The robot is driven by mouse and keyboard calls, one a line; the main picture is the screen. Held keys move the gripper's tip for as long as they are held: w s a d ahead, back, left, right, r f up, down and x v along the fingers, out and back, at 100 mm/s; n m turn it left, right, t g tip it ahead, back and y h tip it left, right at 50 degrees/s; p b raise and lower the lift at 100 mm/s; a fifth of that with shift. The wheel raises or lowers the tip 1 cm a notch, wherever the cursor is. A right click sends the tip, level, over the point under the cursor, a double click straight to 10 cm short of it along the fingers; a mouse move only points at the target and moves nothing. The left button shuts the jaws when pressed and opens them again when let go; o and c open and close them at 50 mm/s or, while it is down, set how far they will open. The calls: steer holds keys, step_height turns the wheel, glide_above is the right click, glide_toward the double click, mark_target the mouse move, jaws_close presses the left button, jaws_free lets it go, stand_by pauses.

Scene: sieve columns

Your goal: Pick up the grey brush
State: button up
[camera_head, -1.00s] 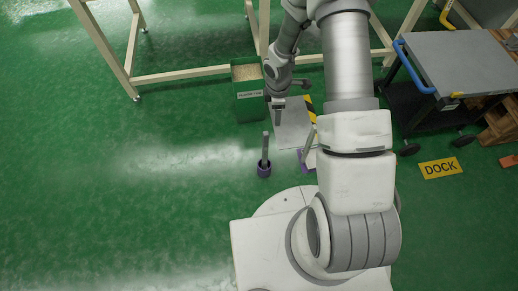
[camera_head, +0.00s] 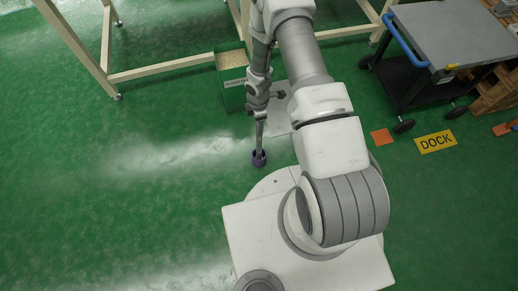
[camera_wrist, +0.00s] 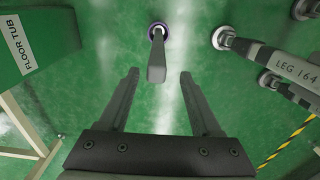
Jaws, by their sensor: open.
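The grey brush (camera_wrist: 157,60) stands upright, its lower end in a purple-rimmed holder (camera_wrist: 158,28) on the green floor. In the head view the purple holder (camera_head: 259,160) is just in front of my base, under my gripper. My gripper (camera_wrist: 159,75) is open and empty. Its two fingers point at the brush from above, and in the wrist picture the top of the handle appears between the fingertips. I cannot tell how far the fingers reach down beside it. In the head view my arm partly hides the brush.
A green floor tub (camera_head: 234,85) with pale grains stands behind the brush; its labelled side shows in the wrist view (camera_wrist: 36,45). A cart (camera_head: 450,40) stands at far right. Floor at left is clear.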

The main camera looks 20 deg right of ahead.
mark_target(258, 138)
step_height(258, 138, down, 7)
steer(key=b, duration=0.2)
steer(key=shift+w+d+b, duration=0.2)
steer(key=shift+w+b, duration=0.05)
steer(key=shift+b, duration=0.15)
steer(key=shift+f, duration=0.1)
steer(key=shift+c, duration=0.2)
jaws_close()
